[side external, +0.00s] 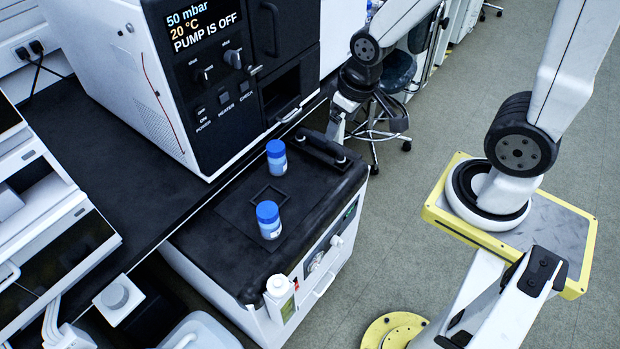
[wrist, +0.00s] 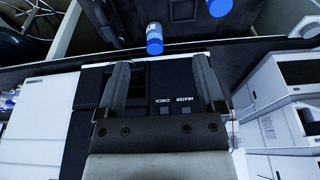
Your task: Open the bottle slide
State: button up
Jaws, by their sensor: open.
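No part is marked as the bottle slide, so I cannot tell which it is. A white instrument stack (side external: 60,215) with dark openings stands at the left edge; white stacked units also show at right in the wrist view (wrist: 283,92). Two blue-capped bottles (side external: 277,158) (side external: 269,220) stand upright on the black top of a low white cabinet (side external: 215,238). My gripper (side external: 335,132) is near the cabinet's far end, close to the oven front. In the wrist view its fingers (wrist: 161,62) are wide apart with nothing between them.
The oven (side external: 205,70) stands behind the cabinet, its display reading "PUMP IS OFF". A black bar handle (side external: 325,150) sits on the cabinet top. A white bottle (side external: 279,298) hangs at its front corner. A stool (side external: 380,120) stands on the floor beyond.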

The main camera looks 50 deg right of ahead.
jog(key=shift+w+d, duration=0.1)
jog(key=shift+w, duration=0.25)
jog(key=c, duration=0.7)
jog(key=shift+w+d, duration=0.1)
jog(key=shift+w, duration=0.4)
grip_shut()
jog(key=w+d+f, duration=0.4)
jog(key=w, duration=0.3)
jog(key=w+d+f, duration=0.4)
jog(key=w+d, duration=0.1)
jog(key=w, duration=0.3)
jog(key=w+d+f+t, duration=0.1)
jog(key=w+d+f, duration=0.3)
jog(key=w, duration=0.3)
jog(key=shift+w+d, duration=0.4)
jog(key=shift+d, duration=0.15)
